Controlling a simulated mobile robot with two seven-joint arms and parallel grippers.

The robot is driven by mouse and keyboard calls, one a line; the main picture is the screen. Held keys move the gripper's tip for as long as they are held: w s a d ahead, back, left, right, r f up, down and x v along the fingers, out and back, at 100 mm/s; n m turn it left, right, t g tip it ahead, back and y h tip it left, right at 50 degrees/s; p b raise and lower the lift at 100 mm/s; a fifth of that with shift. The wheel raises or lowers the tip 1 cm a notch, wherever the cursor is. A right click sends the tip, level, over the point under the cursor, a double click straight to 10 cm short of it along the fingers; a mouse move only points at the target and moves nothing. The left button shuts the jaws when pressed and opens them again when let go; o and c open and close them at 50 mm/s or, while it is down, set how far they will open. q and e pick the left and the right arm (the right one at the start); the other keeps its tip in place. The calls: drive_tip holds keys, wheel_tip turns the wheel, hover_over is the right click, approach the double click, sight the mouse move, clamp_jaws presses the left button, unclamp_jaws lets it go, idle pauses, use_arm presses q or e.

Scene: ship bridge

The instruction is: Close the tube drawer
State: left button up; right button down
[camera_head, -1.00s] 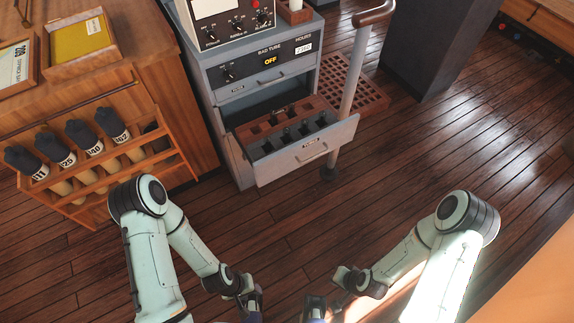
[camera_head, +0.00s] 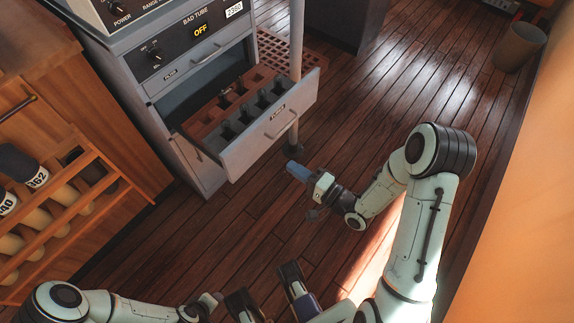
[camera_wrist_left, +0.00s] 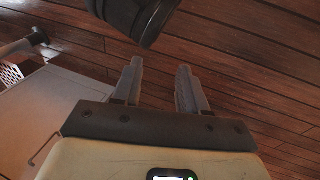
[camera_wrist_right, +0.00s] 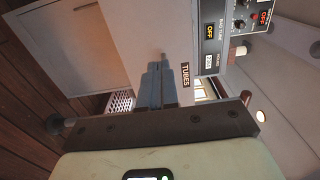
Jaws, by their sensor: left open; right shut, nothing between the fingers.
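The tube drawer (camera_head: 245,148) is pulled out of the grey cabinet, its front facing lower right.
The grey cabinet (camera_head: 195,170) has a BAD TUBE panel above the open drawer. A vertical post (camera_head: 296,50) stands close to the drawer's right end. A wooden rack (camera_head: 75,205) with bottles is at left. A bin (camera_head: 520,48) stands far right. Floor in front is clear.

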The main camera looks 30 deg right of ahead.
drive_tip(key=b, duration=0.2)
approach(256, 142)
drive_tip(key=x, duration=0.5)
drive_tip(key=shift+w+f, duration=0.2)
use_arm(q)
drive_tip(key=shift+w+a+f+t, duration=0.15)
drive_tip(key=shift+w+a+f, duration=0.15)
drive_tip(key=shift+w, duration=0.2)
drive_tip(key=shift+w+a+f+t, duration=0.25)
drive_tip(key=shift+w+f, duration=0.15)
drive_tip(key=shift+w, duration=0.1)
drive_tip(key=shift+w+a+f+t, duration=0.1)
drive_tip(key=shift+w+a+f, duration=0.2)
drive_tip(key=shift+w, duration=0.2)
use_arm(e)
drive_tip(key=shift+w+a, duration=0.3)
drive_tip(key=shift+w, duration=0.35)
use_arm(q)
drive_tip(key=shift+f, duration=0.1)
